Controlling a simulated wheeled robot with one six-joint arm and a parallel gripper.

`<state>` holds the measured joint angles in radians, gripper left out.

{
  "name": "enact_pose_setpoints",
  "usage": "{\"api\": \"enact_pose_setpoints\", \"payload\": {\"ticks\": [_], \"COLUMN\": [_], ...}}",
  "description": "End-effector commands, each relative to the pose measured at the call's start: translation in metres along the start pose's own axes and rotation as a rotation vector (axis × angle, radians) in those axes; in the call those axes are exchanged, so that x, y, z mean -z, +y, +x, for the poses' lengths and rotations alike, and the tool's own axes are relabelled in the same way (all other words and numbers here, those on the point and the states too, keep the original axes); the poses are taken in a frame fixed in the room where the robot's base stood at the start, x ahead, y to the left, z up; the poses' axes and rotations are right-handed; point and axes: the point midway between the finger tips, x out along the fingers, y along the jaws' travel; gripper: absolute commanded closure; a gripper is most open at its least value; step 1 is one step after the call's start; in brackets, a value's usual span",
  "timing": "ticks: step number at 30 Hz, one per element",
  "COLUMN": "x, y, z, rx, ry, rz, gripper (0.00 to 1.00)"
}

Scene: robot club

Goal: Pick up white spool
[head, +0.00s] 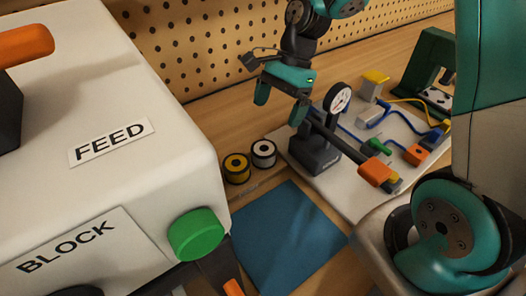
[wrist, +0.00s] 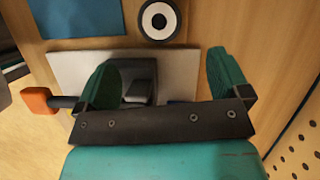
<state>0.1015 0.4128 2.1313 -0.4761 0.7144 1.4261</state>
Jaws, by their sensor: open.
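The white spool (head: 264,153) stands on the wooden table beside a yellow spool (head: 237,168), just past the far edge of the blue mat. In the wrist view the white spool (wrist: 147,20) shows at the top centre as a pale ring with a dark middle, beyond the fingertips. My gripper (head: 280,102) is open and empty, above the table near the gauge stand. Its two teal fingers (wrist: 166,68) are wide apart in the wrist view, with the spool ahead of the gap and touching neither finger.
A dial gauge on a dark stand (head: 315,152) with an orange-ended lever is close to my gripper. It stands on a pale board (head: 351,204) with wires and coloured blocks. The blue mat (head: 285,240) is bare. A large white machine (head: 150,190) fills the left; a pegboard (head: 200,45) is behind.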

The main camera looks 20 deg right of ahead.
Motion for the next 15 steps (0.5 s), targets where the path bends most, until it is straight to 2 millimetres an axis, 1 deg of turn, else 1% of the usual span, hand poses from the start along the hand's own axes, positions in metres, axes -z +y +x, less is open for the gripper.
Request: {"api": "enact_pose_setpoints", "payload": {"ticks": [1, 3, 6, 9, 13, 15], "x": [-0.001, -0.001, -0.002, -0.002, -0.002, -0.002], "y": [0.001, 0.001, 0.0, 0.0, 0.0, 0.0], "z": [0.013, 0.028, 0.044, 0.054, 0.061, 0.07], "rx": [-0.006, -0.006, -0.004, -0.002, -0.003, -0.006], "ry": [-0.002, -0.002, -0.001, 0.0, 0.0, -0.001], "rz": [-0.001, -0.001, -0.004, -0.004, -0.005, -0.005], "gripper": [0.06, 0.06, 0.06, 0.06, 0.06, 0.06]}}
